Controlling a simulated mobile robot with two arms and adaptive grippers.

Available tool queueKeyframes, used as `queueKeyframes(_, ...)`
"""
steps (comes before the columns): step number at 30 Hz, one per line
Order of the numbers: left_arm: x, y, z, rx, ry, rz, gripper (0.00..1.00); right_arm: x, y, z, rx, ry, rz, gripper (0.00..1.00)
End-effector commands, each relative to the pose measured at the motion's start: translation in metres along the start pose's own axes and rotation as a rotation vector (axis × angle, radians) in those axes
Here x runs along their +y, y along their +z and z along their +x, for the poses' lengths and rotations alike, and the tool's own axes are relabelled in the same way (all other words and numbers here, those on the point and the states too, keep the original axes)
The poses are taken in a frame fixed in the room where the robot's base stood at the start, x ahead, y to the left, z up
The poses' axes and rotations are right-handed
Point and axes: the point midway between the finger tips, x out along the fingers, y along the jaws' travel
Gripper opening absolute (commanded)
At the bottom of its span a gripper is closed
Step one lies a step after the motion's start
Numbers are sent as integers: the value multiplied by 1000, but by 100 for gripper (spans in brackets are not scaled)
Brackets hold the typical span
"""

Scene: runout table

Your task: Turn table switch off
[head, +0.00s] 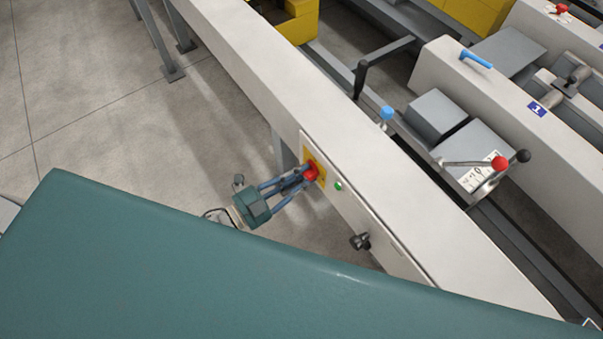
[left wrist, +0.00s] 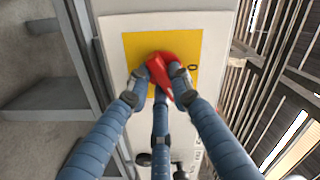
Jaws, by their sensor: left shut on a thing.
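The table switch is a red knob (head: 311,173) on a yellow plate (head: 319,165), fixed to the side face of the long pale table beam (head: 240,62). My left gripper (head: 303,172) reaches it from the left, its blue fingers closed around the knob. In the left wrist view, the red knob (left wrist: 168,66) sits on the yellow plate (left wrist: 193,75) with a "0" mark at its right. The fingers of my left gripper (left wrist: 162,75) touch it from both sides and below, hiding part of it. The knob's pointer ridge looks tilted. My right gripper is not in view.
A green button (head: 338,185) and a black knob (head: 360,241) sit on the same panel, right of the switch. A machine with a red-balled lever (head: 499,163) stands beyond the beam. My own teal body fills the lower left. Open floor (head: 90,110) lies left of the beam.

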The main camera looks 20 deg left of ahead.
Motion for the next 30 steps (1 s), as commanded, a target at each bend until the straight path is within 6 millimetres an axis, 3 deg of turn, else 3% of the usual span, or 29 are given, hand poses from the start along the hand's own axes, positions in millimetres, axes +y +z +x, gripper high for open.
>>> queueKeyframes(30,-1,-4,-1,-2,3,-911,0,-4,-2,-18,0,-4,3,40)
